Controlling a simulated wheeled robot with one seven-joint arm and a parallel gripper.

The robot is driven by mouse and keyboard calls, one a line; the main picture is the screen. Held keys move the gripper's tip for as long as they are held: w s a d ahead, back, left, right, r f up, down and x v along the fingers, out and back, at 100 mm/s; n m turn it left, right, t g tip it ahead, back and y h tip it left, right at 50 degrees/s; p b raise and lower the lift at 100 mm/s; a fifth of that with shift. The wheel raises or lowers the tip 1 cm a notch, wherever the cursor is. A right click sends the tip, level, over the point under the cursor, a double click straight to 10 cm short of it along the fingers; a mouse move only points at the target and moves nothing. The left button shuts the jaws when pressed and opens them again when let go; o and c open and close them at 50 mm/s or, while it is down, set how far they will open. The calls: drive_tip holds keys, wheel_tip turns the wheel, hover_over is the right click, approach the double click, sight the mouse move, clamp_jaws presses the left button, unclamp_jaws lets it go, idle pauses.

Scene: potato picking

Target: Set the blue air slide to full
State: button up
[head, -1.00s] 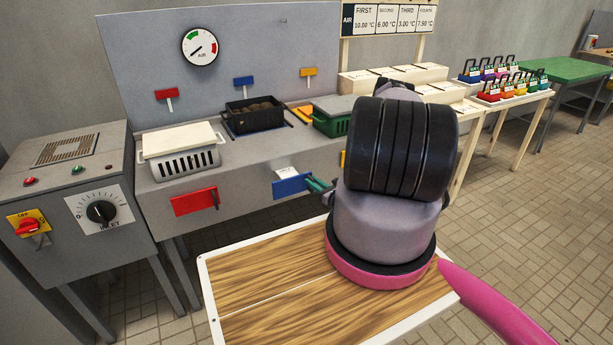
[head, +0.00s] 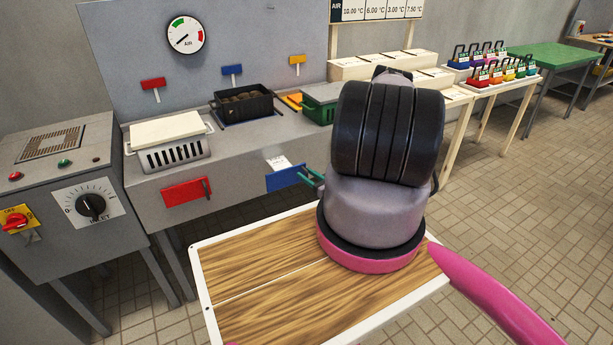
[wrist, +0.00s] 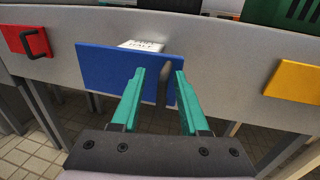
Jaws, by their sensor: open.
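The blue air slide (head: 284,179) is a flat blue plate on the front of the grey bench. It fills the middle of the wrist view (wrist: 108,72), with a dark upright handle (wrist: 163,88) near its right end. A white label (wrist: 142,45) shows above the plate's top edge; it seems to read "HALF". My gripper (wrist: 158,72) is open, its teal fingers on either side of the handle. I cannot tell whether they touch it. In the head view my gripper (head: 314,178) is at the slide's right end, partly hidden by my arm.
A red slide (head: 186,191) is to the left, and a yellow slide (wrist: 296,82) to the right. The air gauge (head: 186,35) is on the back panel, its needle pointing lower left. A black tray (head: 238,102) stands on the bench above the blue slide.

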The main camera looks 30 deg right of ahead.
drive_tip(key=v, duration=1)
drive_tip(key=shift+s, duration=0.3)
drive_tip(key=shift+d, duration=0.1)
